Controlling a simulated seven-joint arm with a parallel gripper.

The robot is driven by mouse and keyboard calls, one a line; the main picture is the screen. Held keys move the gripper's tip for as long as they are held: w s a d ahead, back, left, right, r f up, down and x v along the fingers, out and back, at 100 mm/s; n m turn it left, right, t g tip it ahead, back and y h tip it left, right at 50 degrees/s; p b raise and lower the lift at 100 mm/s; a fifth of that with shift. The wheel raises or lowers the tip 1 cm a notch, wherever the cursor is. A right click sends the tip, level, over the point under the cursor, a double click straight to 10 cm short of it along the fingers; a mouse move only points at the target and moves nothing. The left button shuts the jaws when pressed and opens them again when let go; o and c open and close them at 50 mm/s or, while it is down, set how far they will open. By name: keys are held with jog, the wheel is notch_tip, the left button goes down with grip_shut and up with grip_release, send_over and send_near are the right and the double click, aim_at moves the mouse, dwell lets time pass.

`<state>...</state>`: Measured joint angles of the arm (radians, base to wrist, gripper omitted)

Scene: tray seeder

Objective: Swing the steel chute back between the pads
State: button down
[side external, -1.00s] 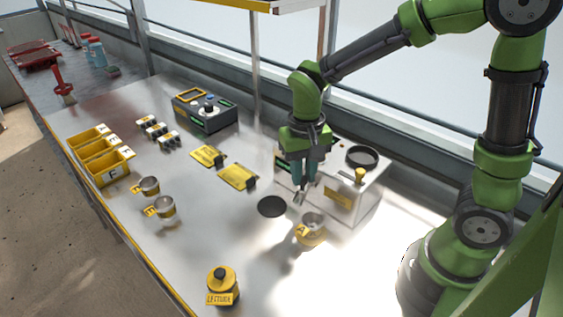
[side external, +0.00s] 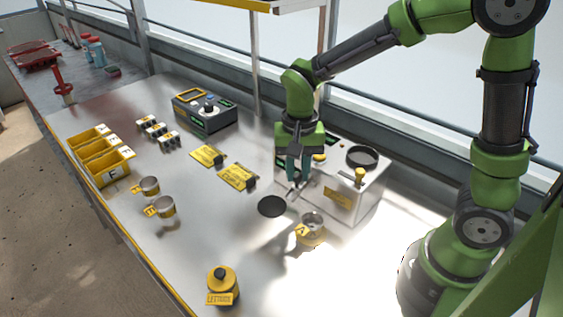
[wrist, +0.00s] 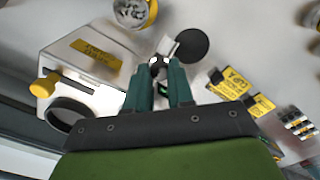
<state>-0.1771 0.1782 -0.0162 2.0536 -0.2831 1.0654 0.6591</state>
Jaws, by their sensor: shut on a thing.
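The steel chute (side external: 294,193) is a short, shiny spout at the front of the white seeder box (side external: 354,204). It also shows in the wrist view (wrist: 166,46), just beyond my fingertips. My gripper (side external: 297,181) is shut on the chute, with both fingers close together around it. A round black pad (side external: 271,206) lies bare on the table, left of the chute's end. A metal cup with a yellow label A (side external: 311,230) stands on the other side; any pad under it is hidden. The chute's end points between the bare pad and the cup, nearer the pad.
The seeder box carries a black-rimmed hopper (side external: 362,156) and a yellow knob (side external: 360,174). A yellow-lidded jar (side external: 222,284) stands near the front. Two cups, yellow bins (side external: 113,171), yellow cards (side external: 238,176) and a control box (side external: 205,111) lie left.

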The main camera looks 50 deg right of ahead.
aim_at(297, 174)
jog(key=c, duration=1)
grip_release()
notch_tip(297, 174, up, 17)
jog(key=s+f+n+t, duration=0.1)
jog(key=s+t, duration=0.1)
jog(key=s, duration=0.1)
jog(key=s+d+f+n+t+y, duration=0.1)
jog(key=s+f+n+t, duration=0.1)
jog(key=s, duration=0.2)
jog(key=s+d+f+n+t+y, duration=0.1)
jog(key=s+n+t, duration=0.1)
jog(key=s+t, duration=0.1)
jog(key=shift+s+d+f, duration=0.15)
